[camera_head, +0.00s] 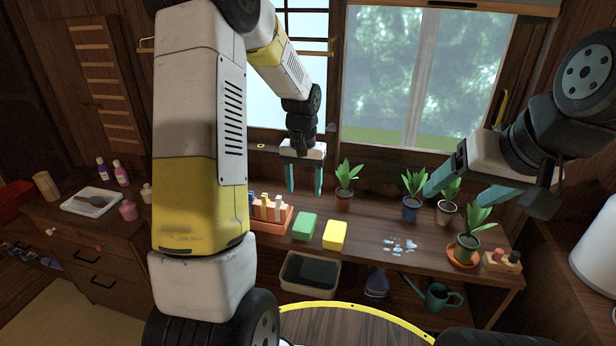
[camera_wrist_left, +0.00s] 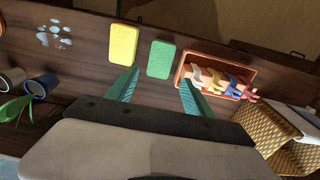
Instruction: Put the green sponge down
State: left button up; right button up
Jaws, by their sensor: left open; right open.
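The green sponge (camera_head: 304,226) lies flat on the wooden bench, between an orange-red rack and the yellow sponge (camera_head: 335,235). In the left wrist view the green sponge (camera_wrist_left: 161,59) lies beyond the fingertips, with the yellow sponge (camera_wrist_left: 123,44) to its left. My left gripper (camera_head: 304,192) is open and empty above the bench, behind the green sponge in the head view; its fingers also show in the left wrist view (camera_wrist_left: 159,78). My right gripper (camera_head: 520,190) is open and empty at the right, above the potted plants.
The orange-red rack (camera_head: 271,218) with several handled items stands beside the green sponge. Potted plants (camera_head: 344,180) line the back and right. Small pale-blue pieces (camera_head: 399,245) lie right of the yellow sponge. A white tray (camera_head: 92,201) is at the far left.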

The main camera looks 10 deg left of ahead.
pick_arm(q)
jog(key=s+r+t, duration=0.3)
jog(key=s+r, duration=0.6)
jog(key=r, duration=0.5)
jog(key=s+d+r+t+h, duration=0.1)
jog(key=s+r, duration=0.1)
jog(key=s, duration=0.5)
jog(key=s+d+r+t+h, duration=0.1)
jog(key=s+r, duration=0.2)
jog(key=s, duration=0.4)
jog(key=shift+s+r+t, duration=0.15)
jog(key=shift+s+t, duration=0.05)
jog(key=shift+t, duration=0.2)
jog(key=shift+d, duration=0.1)
jog(key=shift+c, duration=0.2)
